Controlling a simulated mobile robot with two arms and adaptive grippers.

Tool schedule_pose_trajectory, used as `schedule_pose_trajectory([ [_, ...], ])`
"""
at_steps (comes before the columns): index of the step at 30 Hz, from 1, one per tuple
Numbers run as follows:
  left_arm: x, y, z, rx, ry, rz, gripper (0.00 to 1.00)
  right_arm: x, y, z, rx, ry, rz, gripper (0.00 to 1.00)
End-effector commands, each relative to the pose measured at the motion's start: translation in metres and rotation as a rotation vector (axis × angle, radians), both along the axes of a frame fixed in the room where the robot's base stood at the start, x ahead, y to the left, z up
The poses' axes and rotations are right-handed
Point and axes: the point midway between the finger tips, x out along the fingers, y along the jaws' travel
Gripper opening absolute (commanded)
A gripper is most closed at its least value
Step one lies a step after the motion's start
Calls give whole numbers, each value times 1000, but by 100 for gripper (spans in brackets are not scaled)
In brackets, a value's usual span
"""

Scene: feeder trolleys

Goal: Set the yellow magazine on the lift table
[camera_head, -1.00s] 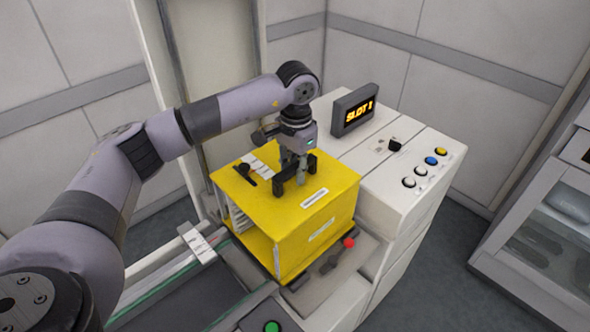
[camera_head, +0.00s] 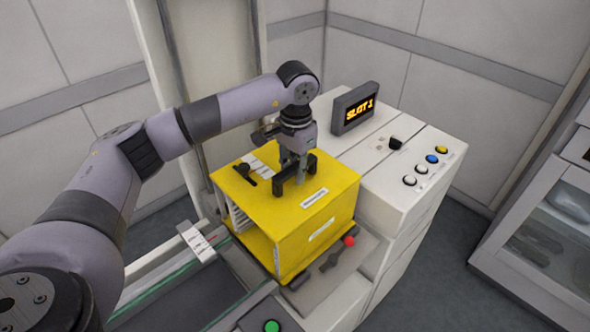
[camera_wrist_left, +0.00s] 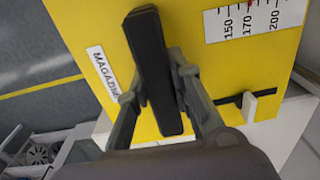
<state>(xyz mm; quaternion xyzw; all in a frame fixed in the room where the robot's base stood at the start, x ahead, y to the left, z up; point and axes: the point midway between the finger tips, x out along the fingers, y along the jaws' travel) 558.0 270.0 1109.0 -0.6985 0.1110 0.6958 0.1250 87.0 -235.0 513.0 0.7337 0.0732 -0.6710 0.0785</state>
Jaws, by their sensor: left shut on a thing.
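The yellow magazine (camera_head: 290,222) is an open-sided box with slotted inner walls, standing upright at the machine. It has a black handle on top, a white label and a scale strip. My left gripper (camera_head: 302,178) is shut on the black handle from above. In the left wrist view the fingers (camera_wrist_left: 165,95) close around the handle bar (camera_wrist_left: 153,70). The lift table (camera_head: 352,268) shows as a pale surface beside and under the magazine. The magazine's underside is hidden, so I cannot tell whether it touches the table. My right gripper is out of view.
A red-knobbed lever (camera_head: 348,241) sits close to the magazine's front right. A white console (camera_head: 400,165) with buttons and a "SLOT 1" display (camera_head: 354,108) stands behind right. A rail with a green strip (camera_head: 160,290) runs at the lower left. A glass-fronted cabinet (camera_head: 545,230) stands far right.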

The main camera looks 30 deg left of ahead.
Motion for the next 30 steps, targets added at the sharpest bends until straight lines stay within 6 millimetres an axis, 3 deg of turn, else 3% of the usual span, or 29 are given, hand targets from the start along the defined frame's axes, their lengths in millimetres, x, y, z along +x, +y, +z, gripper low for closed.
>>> schedule_pose_trajectory([
  [9,2,0,-2,-2,-8,1,0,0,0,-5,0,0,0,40],
  [10,2,0,-1,-2,-8,1,22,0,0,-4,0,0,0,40],
  [20,1,0,-3,-1,-3,0,44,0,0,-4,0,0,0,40],
  [30,-1,0,-4,1,4,0,44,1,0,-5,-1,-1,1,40],
])
